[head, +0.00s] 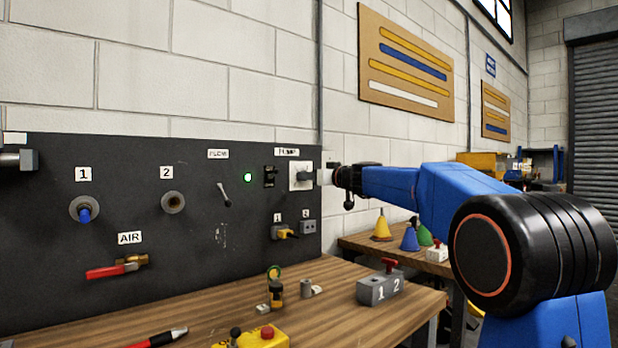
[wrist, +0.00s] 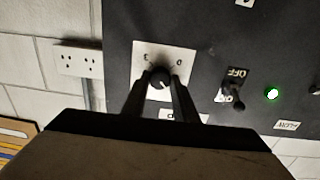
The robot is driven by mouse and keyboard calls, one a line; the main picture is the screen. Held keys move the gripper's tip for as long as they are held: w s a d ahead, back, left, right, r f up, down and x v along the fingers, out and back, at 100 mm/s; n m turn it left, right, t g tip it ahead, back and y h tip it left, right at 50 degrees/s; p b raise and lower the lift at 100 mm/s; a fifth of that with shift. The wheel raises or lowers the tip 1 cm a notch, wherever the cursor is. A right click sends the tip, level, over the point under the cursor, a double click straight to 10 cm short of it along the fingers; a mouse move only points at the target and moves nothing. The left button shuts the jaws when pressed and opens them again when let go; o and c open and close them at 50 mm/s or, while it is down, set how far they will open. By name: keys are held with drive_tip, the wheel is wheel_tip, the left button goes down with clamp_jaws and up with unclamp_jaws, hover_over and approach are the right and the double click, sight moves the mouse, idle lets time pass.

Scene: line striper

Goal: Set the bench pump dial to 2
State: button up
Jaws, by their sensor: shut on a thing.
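The bench pump dial is a round black knob (wrist: 160,78) on a white plate (wrist: 149,58) on the dark panel. In the head view the dial (head: 304,176) sits on its plate at the panel's upper right. The wrist view is upside down. My gripper (wrist: 159,84) has one finger on each side of the knob and is shut on it. A short pale mark shows on the knob, toward the lower right in the wrist view. Small numerals show on the plate, partly hidden by the fingers; I cannot tell which one the mark meets. My gripper (head: 322,177) also reaches the dial in the head view.
A black OFF-labelled switch (wrist: 236,95) and a lit green lamp (wrist: 272,93) are beside the dial. A wall outlet (wrist: 78,62) is on the other side. The wooden bench (head: 215,313) below holds a grey block marked 1 and 2 (head: 380,288) and a yellow box (head: 262,338).

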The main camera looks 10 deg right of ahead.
drive_tip(key=shift+m, duration=0.3)
drive_tip(key=shift+w+d+f+m+g, duration=0.1)
drive_tip(key=shift+m+g, duration=0.05)
drive_tip(key=shift+m, duration=4.05)
drive_tip(key=shift+d+m+g, duration=0.1)
drive_tip(key=shift+m+g, duration=0.05)
drive_tip(key=shift+m, duration=4.05)
drive_tip(key=o, duration=1.1)
drive_tip(key=shift+c, duration=0.2)
